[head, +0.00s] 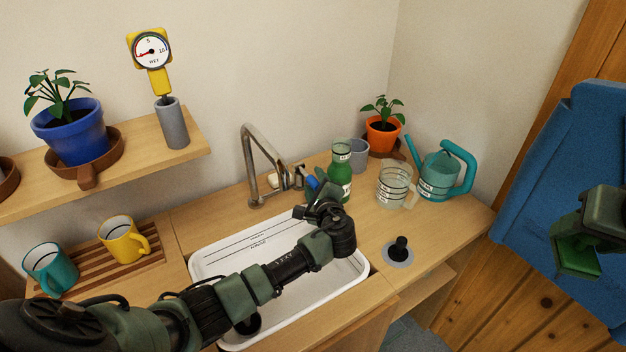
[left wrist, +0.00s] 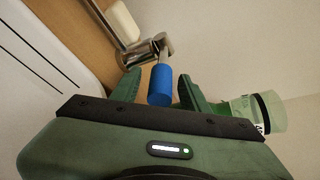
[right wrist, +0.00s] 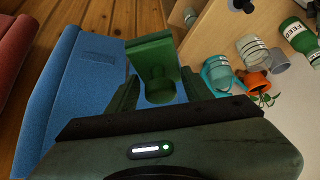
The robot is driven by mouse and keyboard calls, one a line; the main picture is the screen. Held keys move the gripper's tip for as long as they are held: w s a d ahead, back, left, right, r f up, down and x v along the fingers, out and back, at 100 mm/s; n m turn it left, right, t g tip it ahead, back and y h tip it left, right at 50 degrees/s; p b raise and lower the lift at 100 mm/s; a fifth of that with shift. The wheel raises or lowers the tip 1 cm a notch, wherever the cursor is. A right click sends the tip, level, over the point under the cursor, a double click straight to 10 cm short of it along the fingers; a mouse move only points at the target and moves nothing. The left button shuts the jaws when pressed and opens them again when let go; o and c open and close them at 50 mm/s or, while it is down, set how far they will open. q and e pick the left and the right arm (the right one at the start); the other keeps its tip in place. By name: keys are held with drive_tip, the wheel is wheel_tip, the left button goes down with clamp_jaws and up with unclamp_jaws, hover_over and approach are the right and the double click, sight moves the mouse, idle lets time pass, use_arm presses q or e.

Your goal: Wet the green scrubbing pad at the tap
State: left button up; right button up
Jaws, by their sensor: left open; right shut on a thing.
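The metal tap (head: 250,165) stands behind the white sink basin (head: 340,285). Its blue-ended lever (left wrist: 160,85) lies between the fingers of my left gripper (left wrist: 158,92) in the left wrist view. The fingers are open, with gaps visible on both sides of the lever. In the head view this gripper (head: 318,192) is at the tap's right side, above the back of the sink. My right gripper (head: 598,215) is shut on the green scrubbing pad (head: 577,259), far to the right of the sink. The pad's handle (right wrist: 158,90) is between its fingers in the right wrist view.
A green bottle (head: 340,172), a glass jug (head: 392,185) and a teal watering can (head: 440,172) stand right of the tap. A black plunger-like stopper (head: 399,250) sits on the front counter. A blue padded chair (head: 575,130) is behind my right gripper. Mugs (head: 117,236) stand left.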

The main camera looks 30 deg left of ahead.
use_arm(q)
drive_tip(key=shift+x, duration=0.95)
clamp_jaws()
idle(0.8)
